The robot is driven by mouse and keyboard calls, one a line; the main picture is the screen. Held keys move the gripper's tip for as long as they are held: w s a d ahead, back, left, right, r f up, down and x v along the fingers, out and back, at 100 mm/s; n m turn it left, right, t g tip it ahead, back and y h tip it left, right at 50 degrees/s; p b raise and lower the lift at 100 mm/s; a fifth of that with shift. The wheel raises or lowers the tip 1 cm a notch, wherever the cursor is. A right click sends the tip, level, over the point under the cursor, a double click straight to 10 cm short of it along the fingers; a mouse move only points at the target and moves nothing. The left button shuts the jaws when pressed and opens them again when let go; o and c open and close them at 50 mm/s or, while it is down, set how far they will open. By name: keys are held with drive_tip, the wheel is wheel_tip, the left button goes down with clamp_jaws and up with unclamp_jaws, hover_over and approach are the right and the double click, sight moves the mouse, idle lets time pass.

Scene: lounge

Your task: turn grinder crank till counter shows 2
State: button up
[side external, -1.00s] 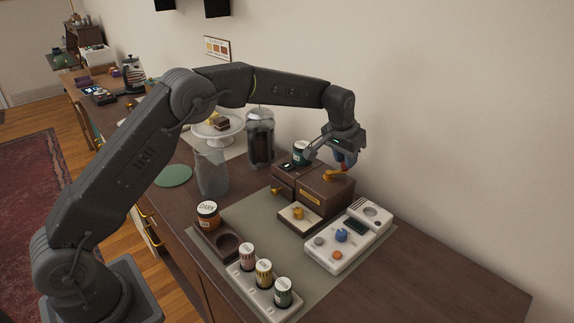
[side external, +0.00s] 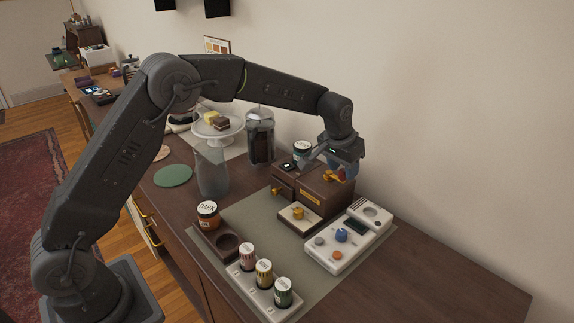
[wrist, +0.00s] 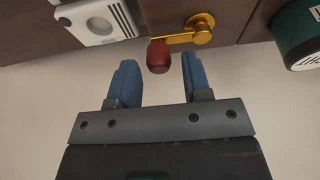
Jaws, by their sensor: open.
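The grinder (side external: 325,198) is a brown wooden box on the grey-green mat, near the wall. Its brass crank (side external: 336,177) is on top, partly hidden by my gripper (side external: 340,166) in the side view. In the wrist view the crank arm (wrist: 180,38) runs left from its round hub (wrist: 201,27) to a dark red knob (wrist: 158,58). My gripper (wrist: 158,66) is open there, with one blue finger on each side of the knob and gaps on both sides. A small dark display (side external: 289,166) sits on the block beside the grinder; I cannot read a number on it.
A dark green lidded canister (side external: 302,150) stands close behind the grinder. A white control panel (side external: 345,240) lies to the right. Several labelled jars stand in front, in a white rack (side external: 266,294) and a brown holder (side external: 205,240). A glass pitcher (side external: 211,172) stands left.

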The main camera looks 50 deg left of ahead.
drive_tip(key=shift+r, duration=3.55)
drive_tip(key=s+a+r+t, duration=0.1)
drive_tip(key=s+r, duration=0.4)
drive_tip(key=s, duration=0.4)
drive_tip(key=s+a+r, duration=0.2)
drive_tip(key=s+r, duration=0.3)
drive_tip(key=s, duration=0.5)
drive_tip(key=s+f, duration=0.2)
drive_tip(key=s, duration=0.7)
drive_tip(key=s+a+f+t, duration=0.1)
drive_tip(key=s+f, duration=0.2)
drive_tip(key=s, duration=0.6)
drive_tip(key=shift+s+f, duration=0.2)
drive_tip(key=shift+f, duration=0.05)
